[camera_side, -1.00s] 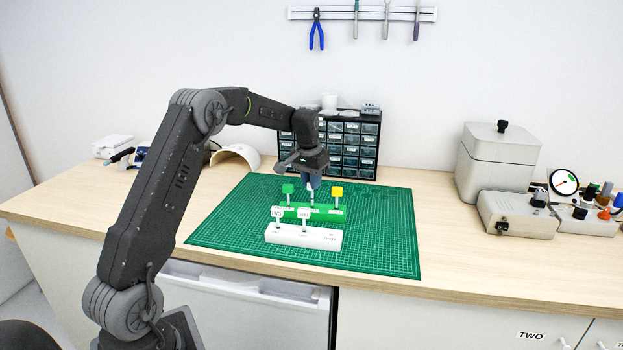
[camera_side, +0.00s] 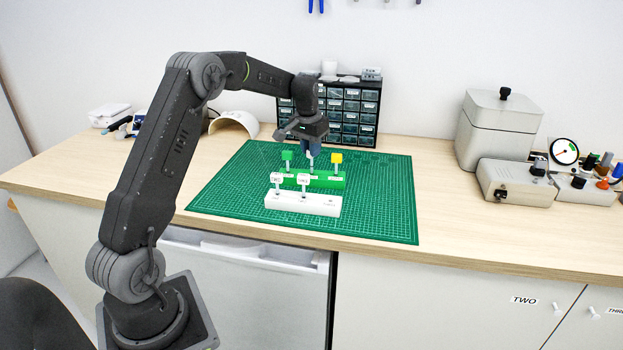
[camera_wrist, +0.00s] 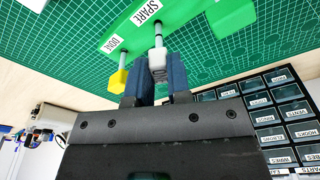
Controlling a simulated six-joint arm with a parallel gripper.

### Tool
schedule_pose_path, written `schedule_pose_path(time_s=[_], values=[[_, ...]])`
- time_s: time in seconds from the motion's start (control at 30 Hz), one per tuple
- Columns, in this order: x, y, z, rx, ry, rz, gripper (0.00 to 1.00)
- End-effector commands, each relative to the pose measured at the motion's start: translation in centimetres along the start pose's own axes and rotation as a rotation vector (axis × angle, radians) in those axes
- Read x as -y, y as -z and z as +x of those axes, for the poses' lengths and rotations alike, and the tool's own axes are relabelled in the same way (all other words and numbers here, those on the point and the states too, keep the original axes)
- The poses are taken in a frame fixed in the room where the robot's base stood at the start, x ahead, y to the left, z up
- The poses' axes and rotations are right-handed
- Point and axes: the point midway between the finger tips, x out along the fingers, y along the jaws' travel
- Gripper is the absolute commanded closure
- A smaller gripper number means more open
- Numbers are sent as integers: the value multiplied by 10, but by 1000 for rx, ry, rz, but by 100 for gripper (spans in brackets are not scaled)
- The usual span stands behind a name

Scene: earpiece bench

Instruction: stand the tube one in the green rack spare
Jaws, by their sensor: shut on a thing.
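My gripper (camera_side: 311,148) is above the middle of the green rack (camera_side: 338,182) and is shut on a tube with a pale cap. In the wrist view my gripper (camera_wrist: 157,82) has its dark blue fingers on both sides of the tube's cap (camera_wrist: 158,64). The tube's thin shaft reaches to the green rack (camera_wrist: 180,12) beside the SPARE label; how deep it sits I cannot tell. The cap's lettering is not readable. In the rack, a green-capped tube (camera_side: 287,156) stands at the left and a yellow-capped tube (camera_side: 336,158) at the right.
A white rack (camera_side: 318,206) in front holds two white-capped tubes (camera_side: 277,180), with its right end bare. Both racks stand on the green cutting mat (camera_side: 380,215). A dark drawer cabinet (camera_side: 352,115) stands behind. The mat's right side is clear.

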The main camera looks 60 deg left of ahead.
Motion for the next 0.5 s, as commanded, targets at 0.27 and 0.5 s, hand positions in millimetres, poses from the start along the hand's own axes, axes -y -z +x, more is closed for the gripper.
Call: schedule_pose_path(time_s=[0.27, 0.5], values=[[0, -1, 6, 1, 0, 0, 100], [0, -2, 11, 1, 0, 0, 100]])
